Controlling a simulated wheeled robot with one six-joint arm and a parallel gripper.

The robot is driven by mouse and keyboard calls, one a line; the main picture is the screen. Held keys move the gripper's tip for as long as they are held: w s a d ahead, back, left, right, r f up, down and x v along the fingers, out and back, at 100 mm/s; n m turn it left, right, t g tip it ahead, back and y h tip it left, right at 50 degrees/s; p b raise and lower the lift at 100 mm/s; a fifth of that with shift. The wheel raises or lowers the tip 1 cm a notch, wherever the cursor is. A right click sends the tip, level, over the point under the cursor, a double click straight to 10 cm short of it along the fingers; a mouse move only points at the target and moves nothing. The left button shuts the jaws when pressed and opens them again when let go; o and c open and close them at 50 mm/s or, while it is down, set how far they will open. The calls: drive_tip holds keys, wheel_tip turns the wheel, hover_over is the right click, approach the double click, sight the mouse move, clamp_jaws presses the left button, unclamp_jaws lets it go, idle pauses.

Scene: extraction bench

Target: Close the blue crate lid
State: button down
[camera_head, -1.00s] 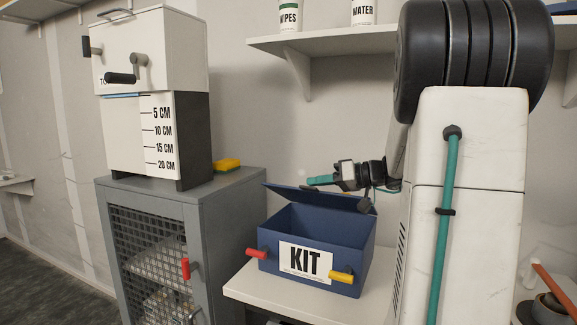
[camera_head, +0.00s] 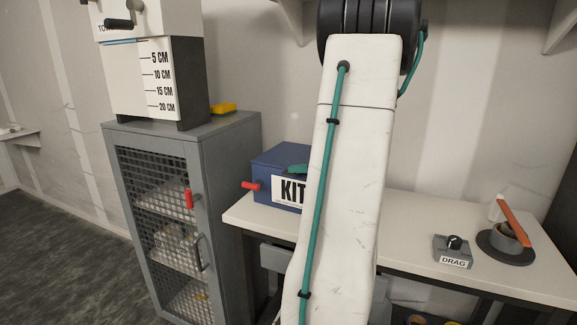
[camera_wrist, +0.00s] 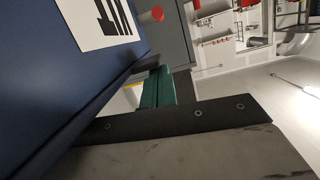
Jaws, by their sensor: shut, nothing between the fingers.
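The blue crate (camera_head: 262,170) with the white KIT label (camera_head: 288,190) sits on the white bench, partly hidden by my arm in the head view. Its lid (camera_head: 285,154) looks down over the box, but its right part is hidden, so I cannot tell whether it is fully flat. A red latch handle (camera_head: 251,184) sticks out at the front left; the yellow one is hidden. My gripper (camera_head: 298,168) is at the crate's upper front edge, mostly behind my arm. In the wrist view its teal fingers (camera_wrist: 158,88) are shut and empty, close beside the crate (camera_wrist: 60,75); contact is unclear.
A grey mesh cabinet (camera_head: 225,165) stands left of the bench, with a yellow sponge (camera_head: 222,109) on top. A DRAG box (camera_head: 453,252) and a dark round base with an orange lever (camera_head: 514,222) stand on the bench at right. The bench (camera_head: 420,220) between is clear.

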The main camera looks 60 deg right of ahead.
drive_tip(key=shift+a+f, duration=0.15)
drive_tip(key=shift+f, duration=0.25)
drive_tip(key=s+r, duration=0.7)
drive_tip(key=s, duration=0.2)
drive_tip(key=shift+s+d, duration=0.35)
drive_tip(key=shift+d, duration=0.05)
drive_tip(key=shift+r, duration=0.1)
drive_tip(key=w+a+f+m+g+y, duration=0.1)
drive_tip(key=a+f+m+g+y, duration=0.15)
drive_tip(key=a, duration=0.45)
drive_tip(key=w+a+f+m+g+y, duration=0.1)
drive_tip(key=w+a+f+m+g, duration=0.2)
drive_tip(key=a, duration=0.4)
drive_tip(key=a+f+m+g+y, duration=0.1)
drive_tip(key=a+m+g, duration=0.2)
drive_tip(key=a+g, duration=0.3)
drive_tip(key=s+a+r+n+g+h, duration=0.2)
drive_tip(key=a+n+h, duration=0.3)
drive_tip(key=a, duration=2)
drive_tip(key=n, duration=0.4)
drive_tip(key=shift+r, duration=0.2)
